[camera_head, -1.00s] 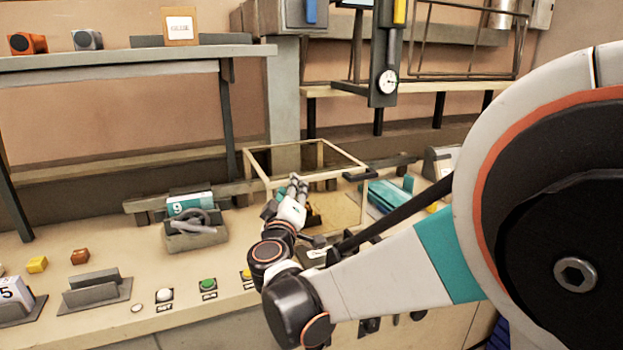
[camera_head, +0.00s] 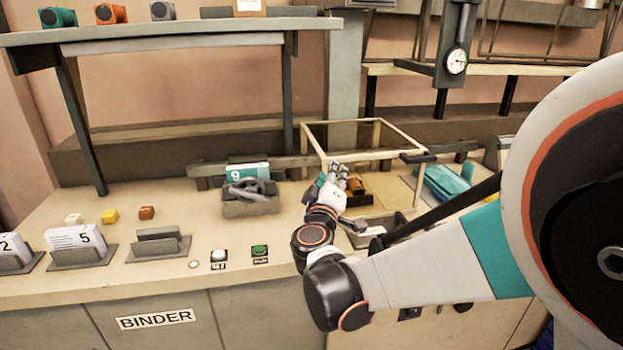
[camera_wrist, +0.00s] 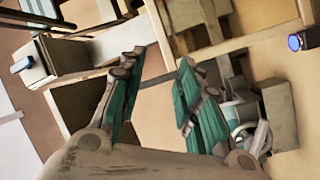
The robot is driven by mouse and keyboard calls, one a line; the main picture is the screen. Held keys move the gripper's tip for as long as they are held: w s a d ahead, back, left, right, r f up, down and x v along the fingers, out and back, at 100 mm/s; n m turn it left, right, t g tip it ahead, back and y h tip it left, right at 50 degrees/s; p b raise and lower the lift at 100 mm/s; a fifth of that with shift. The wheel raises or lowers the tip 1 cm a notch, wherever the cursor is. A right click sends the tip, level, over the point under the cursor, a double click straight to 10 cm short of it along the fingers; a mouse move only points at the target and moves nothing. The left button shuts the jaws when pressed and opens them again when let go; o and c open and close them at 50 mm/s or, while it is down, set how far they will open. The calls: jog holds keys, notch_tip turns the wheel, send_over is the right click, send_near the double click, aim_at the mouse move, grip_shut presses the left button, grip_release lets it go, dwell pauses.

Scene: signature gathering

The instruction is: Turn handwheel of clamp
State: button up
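The clamp (camera_head: 251,209) is a grey box on the bench, left of my gripper in the head view. Its grey handwheel (camera_head: 248,188) is on top, and a teal and white block marked 9 (camera_head: 246,170) stands behind it. In the wrist view the spoked handwheel (camera_wrist: 258,136) shows at lower right, partly hidden by the right finger. My gripper (camera_head: 339,172) is at the wooden frame, right of the clamp and apart from it. In the wrist view my gripper (camera_wrist: 160,68) has its two teal-padded fingers spread, with nothing between them.
The open wooden frame (camera_head: 392,130) rises around my gripper. A dark tray with orange pieces (camera_head: 355,187) lies beside the fingers. Card holders (camera_head: 160,247) and buttons, including a green one (camera_head: 260,250), line the bench front. A shelf (camera_head: 180,32) stands above at left.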

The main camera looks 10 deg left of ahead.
aim_at(252, 198)
jog(key=s+a+f+n+g+y+b, duration=0.1)
jog(key=s+a+f+n+y, duration=0.25)
jog(key=a+f, duration=0.4)
jog(key=s+a+f+n+g+y+b, duration=0.1)
jog(key=s+a+f+n+y, duration=0.3)
jog(key=a, duration=0.6)
jog(key=shift+m+h, duration=0.35)
jog(key=shift+m, duration=0.1)
jog(key=x, duration=0.4)
jog(key=b+x, duration=0.1)
jog(key=x, duration=0.3)
jog(key=b+x, duration=0.1)
jog(key=x, duration=0.3)
jog(key=shift+w+a+r, duration=0.2)
jog(key=shift+a+r, duration=0.1)
grip_shut()
